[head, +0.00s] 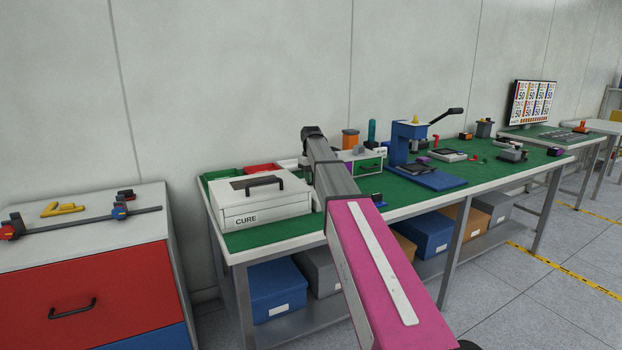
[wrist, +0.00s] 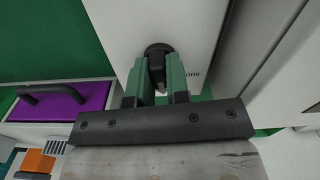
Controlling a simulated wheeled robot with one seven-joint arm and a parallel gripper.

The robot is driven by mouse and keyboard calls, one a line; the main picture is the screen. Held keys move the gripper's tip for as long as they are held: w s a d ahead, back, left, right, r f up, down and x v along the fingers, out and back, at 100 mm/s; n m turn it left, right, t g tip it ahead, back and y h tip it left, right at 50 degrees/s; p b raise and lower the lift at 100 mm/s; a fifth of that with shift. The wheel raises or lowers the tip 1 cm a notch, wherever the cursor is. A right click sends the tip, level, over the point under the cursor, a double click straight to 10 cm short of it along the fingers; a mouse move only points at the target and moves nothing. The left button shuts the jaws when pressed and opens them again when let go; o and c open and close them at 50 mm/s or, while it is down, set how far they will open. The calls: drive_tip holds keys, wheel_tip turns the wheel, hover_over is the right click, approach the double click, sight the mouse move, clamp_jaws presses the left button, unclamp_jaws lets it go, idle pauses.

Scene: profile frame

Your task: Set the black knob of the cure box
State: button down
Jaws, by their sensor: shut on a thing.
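The cure box (head: 262,211) is a white box marked CURE, with a black handle on its lid, at the left end of the green bench. In the wrist view, its pale side (wrist: 188,18) carries the round black knob (wrist: 157,50). My gripper (wrist: 160,80) has its two green fingers on either side of the knob and is shut on it. The fingers hide part of the knob, and I cannot read its setting; a few dark letters are partly visible beside it.
A purple panel with a black handle (wrist: 62,98) lies left of my gripper. A red-and-white cabinet (head: 85,280) stands left of the bench.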

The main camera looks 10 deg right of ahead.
drive_tip(key=m, duration=0.4)
drive_tip(key=shift+m, duration=0.3)
drive_tip(key=m, duration=0.4)
drive_tip(key=shift+m, duration=0.3)
drive_tip(key=c, duration=1.1)
unclamp_jaws()
wheel_tip(320, 180, up, 11)
drive_tip(key=shift+f, duration=0.1)
